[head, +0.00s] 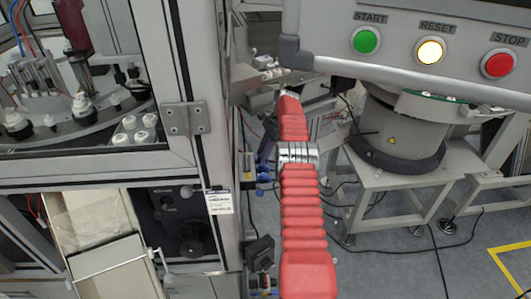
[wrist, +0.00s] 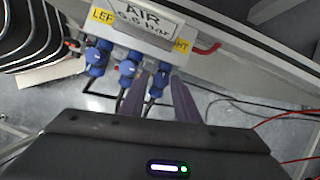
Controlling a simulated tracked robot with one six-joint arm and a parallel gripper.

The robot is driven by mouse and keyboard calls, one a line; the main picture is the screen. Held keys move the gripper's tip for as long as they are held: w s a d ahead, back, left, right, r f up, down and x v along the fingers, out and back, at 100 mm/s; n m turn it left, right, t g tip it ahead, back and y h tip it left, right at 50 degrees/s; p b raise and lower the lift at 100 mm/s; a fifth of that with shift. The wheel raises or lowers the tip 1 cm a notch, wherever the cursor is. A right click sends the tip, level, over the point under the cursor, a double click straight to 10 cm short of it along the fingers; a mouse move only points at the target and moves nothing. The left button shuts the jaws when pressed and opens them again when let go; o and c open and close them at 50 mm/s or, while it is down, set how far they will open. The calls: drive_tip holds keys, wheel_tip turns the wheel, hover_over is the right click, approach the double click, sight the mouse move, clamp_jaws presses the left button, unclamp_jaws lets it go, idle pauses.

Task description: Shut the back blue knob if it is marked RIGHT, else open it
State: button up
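Three blue knobs sit in a row on a pale panel in the wrist view: a left one (wrist: 97,57), a middle one (wrist: 127,68) and a right one (wrist: 158,82). A yellow label reading "LEF" (wrist: 102,16) is above the left knob; one ending in "GHT" (wrist: 181,46) is by the right knob. In the head view, small blue knobs (head: 264,178) show beside my red-sleeved arm; no marks are readable there.
Dark hoses run below the knobs. A red tube (wrist: 206,49) is right of the labels. In the head view, a machine cabinet frame (head: 200,165) stands close left of my arm, a button panel (head: 400,50) overhangs above right, and cables (head: 410,248) lie on the floor.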

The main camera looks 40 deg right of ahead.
drive_tip(key=shift+d, duration=0.1)
drive_tip(key=shift+r, duration=0.1)
drive_tip(key=shift+r, duration=0.6)
wheel_tip(320, 180, up, 8)
drive_tip(key=shift+r, duration=0.25)
drive_tip(key=shift+s, duration=0.15)
